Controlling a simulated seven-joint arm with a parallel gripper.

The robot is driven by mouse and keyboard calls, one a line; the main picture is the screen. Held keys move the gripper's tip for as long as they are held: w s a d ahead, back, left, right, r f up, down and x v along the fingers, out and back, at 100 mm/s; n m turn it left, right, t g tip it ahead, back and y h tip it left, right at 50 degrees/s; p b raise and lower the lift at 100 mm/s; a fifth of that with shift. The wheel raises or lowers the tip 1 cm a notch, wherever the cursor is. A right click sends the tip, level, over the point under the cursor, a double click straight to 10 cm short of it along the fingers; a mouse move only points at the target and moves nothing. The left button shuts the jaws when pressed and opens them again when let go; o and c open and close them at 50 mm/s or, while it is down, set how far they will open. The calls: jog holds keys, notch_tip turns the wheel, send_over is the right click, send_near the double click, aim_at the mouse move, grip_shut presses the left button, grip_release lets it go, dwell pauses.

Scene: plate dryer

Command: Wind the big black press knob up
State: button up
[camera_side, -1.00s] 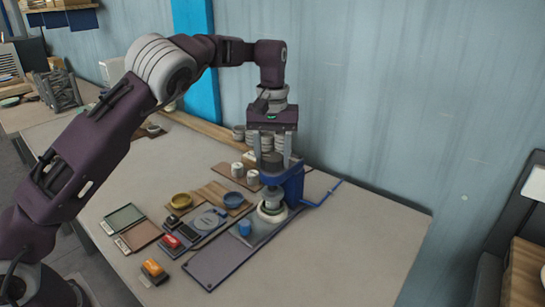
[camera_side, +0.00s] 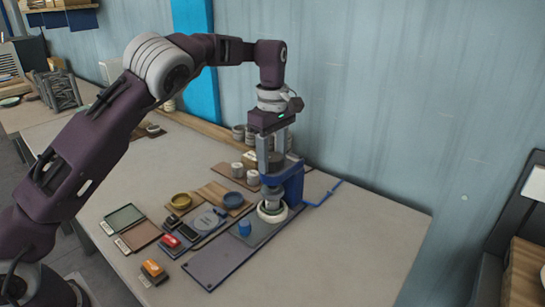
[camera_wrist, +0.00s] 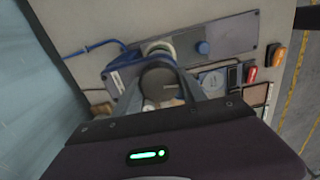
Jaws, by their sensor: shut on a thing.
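The big black press knob (camera_wrist: 158,84) is a dark round cap on top of the blue press (camera_side: 294,186). My gripper (camera_side: 271,160) points straight down over the press, with its two grey fingers on opposite sides of the knob. In the wrist view my gripper (camera_wrist: 161,90) is shut on the knob, which sits between the fingers. The fingers partly hide the knob in the side view. Below, the press's grey lower part stands over a pale ring (camera_side: 272,214) on the dark base plate (camera_side: 222,262).
A small blue cylinder (camera_side: 244,228) stands on the base plate. White cups (camera_side: 238,170) stand behind. The table's right side is clear.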

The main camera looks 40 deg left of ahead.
aim_at(272, 156)
jog(key=shift+w+r+n, duration=0.1)
jog(key=shift+r+n, duration=0.05)
jog(key=shift+n, duration=0.85)
jog(key=o, duration=1.4)
jog(key=shift+c, duration=0.2)
notch_tip(272, 156, up, 7)
jog(key=shift+f, duration=0.1)
